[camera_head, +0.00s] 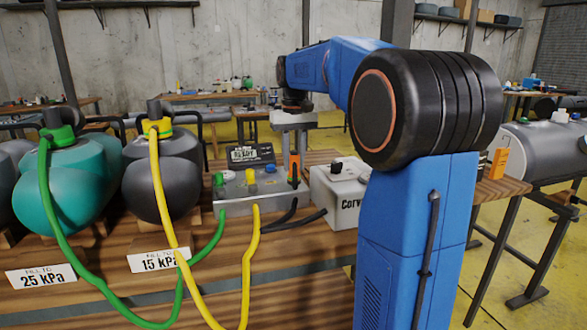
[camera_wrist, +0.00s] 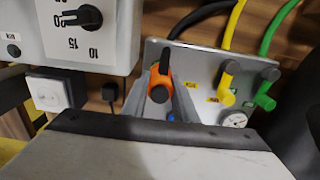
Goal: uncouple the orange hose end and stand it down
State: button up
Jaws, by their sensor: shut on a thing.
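The orange hose end (camera_head: 294,172) is at the right end of the silver manifold box (camera_head: 236,207). In the wrist view the orange hose end (camera_wrist: 154,78) shows as an orange collar with a dark top, beside the box's plate (camera_wrist: 199,62). My gripper (camera_head: 293,158) points down from above and is shut on the orange hose end. In the wrist view its grey fingers (camera_wrist: 174,103) flank the collar. I cannot tell whether the end is still seated in its port. A green plug (camera_head: 218,179) and a yellow plug (camera_head: 251,176) sit on the same box.
A white pump box (camera_head: 338,190) stands close on the right; its dial (camera_wrist: 82,17) shows in the wrist view. A green hose (camera_head: 62,225) and a yellow hose (camera_head: 163,210) loop across the bench front.

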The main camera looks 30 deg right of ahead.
aim_at(294, 151)
jog(key=shift+r, duration=0.8)
dwell(0.8)
jog(key=shift+r, duration=1.3)
